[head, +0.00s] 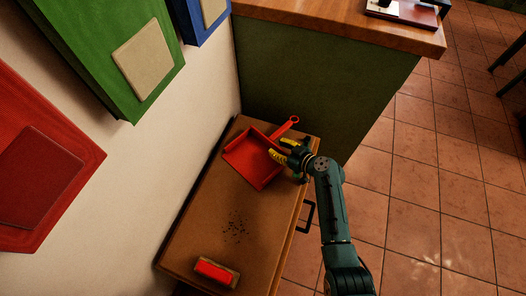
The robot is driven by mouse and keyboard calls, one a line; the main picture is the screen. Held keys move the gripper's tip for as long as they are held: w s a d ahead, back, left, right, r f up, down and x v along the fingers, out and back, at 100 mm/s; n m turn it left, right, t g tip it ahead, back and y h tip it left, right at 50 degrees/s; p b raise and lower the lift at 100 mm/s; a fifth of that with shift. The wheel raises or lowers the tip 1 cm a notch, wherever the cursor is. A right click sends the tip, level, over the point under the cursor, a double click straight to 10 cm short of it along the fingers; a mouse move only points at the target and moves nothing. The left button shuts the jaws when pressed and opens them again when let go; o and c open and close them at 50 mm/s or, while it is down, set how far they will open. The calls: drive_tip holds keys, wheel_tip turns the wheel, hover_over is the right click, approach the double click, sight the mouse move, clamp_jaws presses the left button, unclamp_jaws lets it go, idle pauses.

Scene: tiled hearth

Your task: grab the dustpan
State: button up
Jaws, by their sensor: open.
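A red dustpan (254,160) lies on the brown cabinet top, with its handle (287,127) pointing to the upper right and ending in a ring. My gripper (277,151) has yellow fingertips and a dark body. It is open, at the right side of the dustpan near where the handle meets the pan. The fingers overlap the pan's edge in this view, and I cannot tell if they touch it. My arm comes in from the lower right.
The low cabinet (195,225) bears a patch of dark crumbs (237,228) and a red-topped brush or block (216,271) at its front. A taller green counter (320,85) with a wooden top stands behind. Red, green and blue boxes hang on the left wall.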

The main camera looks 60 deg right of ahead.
drive_tip(key=shift+o, duration=0.2)
drive_tip(key=shift+s+a, duration=0.1)
drive_tip(key=shift+s, duration=0.1)
clamp_jaws()
